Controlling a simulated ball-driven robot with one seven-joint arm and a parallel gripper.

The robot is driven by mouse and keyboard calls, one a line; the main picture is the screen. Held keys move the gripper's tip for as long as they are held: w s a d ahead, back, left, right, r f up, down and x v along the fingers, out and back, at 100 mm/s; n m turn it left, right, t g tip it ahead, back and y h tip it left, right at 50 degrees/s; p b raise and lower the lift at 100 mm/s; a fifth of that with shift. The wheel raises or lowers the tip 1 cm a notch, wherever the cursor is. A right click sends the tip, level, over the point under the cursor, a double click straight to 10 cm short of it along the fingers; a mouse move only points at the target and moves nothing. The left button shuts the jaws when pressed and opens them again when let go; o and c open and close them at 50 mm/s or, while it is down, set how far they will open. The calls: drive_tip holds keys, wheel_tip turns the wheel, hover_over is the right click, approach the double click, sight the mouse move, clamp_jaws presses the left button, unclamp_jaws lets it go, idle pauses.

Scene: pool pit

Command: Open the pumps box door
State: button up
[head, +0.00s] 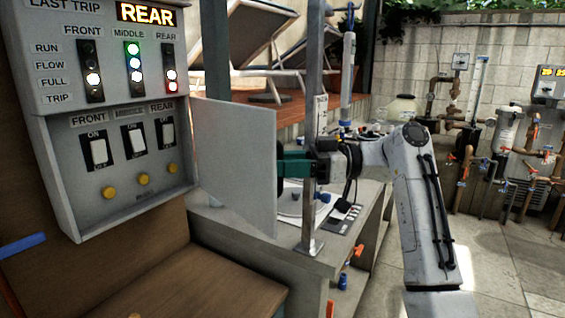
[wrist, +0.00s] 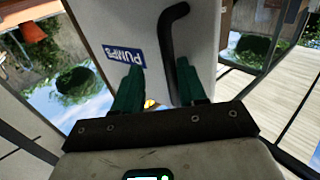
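The pumps box (head: 110,215) is the grey panel at the left of the head view. Its door (head: 238,160) stands swung out at the box's right side, so the switches (head: 132,140) and yellow buttons (head: 144,180) inside show. In the wrist view the door's outer face (wrist: 115,20) carries a blue PUMPS label (wrist: 124,55) and a black bar handle (wrist: 168,45). My gripper (wrist: 160,88) has its green fingers apart, with the handle's lower part between them, nearer the right finger; I cannot tell whether they touch. In the head view my gripper (head: 284,170) is just right of the door.
A grey metal post (head: 314,90) stands by my gripper. A bench (head: 290,262) with several items lies below. A wooden ledge (head: 200,280) is under the box. Pipes and gauges (head: 500,130) line the right wall. Paved floor (head: 500,260) at the right is clear.

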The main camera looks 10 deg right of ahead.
drive_tip(key=shift+d, duration=0.15)
drive_tip(key=d, duration=1)
drive_tip(key=shift+s+d, duration=0.3)
drive_tip(key=shift+d, duration=0.05)
